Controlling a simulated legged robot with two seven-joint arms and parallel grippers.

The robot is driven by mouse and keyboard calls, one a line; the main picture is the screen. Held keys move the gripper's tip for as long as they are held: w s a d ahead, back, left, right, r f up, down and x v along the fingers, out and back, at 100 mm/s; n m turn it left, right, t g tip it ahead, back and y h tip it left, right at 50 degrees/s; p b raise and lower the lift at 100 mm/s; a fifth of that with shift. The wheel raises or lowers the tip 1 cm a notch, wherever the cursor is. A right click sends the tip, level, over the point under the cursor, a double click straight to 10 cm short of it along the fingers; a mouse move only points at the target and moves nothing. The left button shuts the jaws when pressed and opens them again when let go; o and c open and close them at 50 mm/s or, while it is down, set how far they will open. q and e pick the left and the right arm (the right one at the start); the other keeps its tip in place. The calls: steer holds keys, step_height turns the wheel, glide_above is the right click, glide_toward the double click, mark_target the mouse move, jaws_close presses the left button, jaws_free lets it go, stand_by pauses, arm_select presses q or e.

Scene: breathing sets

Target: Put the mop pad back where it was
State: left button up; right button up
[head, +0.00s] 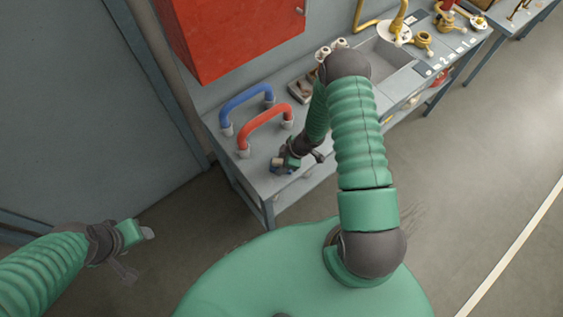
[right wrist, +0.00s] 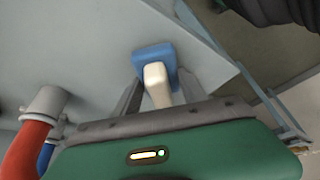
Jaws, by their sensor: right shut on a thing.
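The mop pad, a blue block with a cream grip, shows in the right wrist view (right wrist: 148,56) and as a small blue patch in the head view (head: 277,164). My right gripper (right wrist: 158,80) is shut on its cream grip, one finger on either side. It also shows in the head view (head: 284,161), over the near left corner of the grey bench (head: 228,146). The pad is at the bench top near its edge; I cannot tell if it touches. My left gripper (head: 140,236) is away from the bench, low at the left; its jaws are unclear.
A blue handle (head: 246,94) and a red handle (head: 264,116) stand on the bench just behind the pad. A red cabinet (head: 235,35) hangs above. A sink (head: 385,55) and brass fittings (head: 423,40) lie farther right. A grey door (head: 75,110) is at left.

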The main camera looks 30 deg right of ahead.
steer(key=o, duration=1.4)
steer(key=shift+a, duration=0.15)
steer(key=shift+o, duration=0.2)
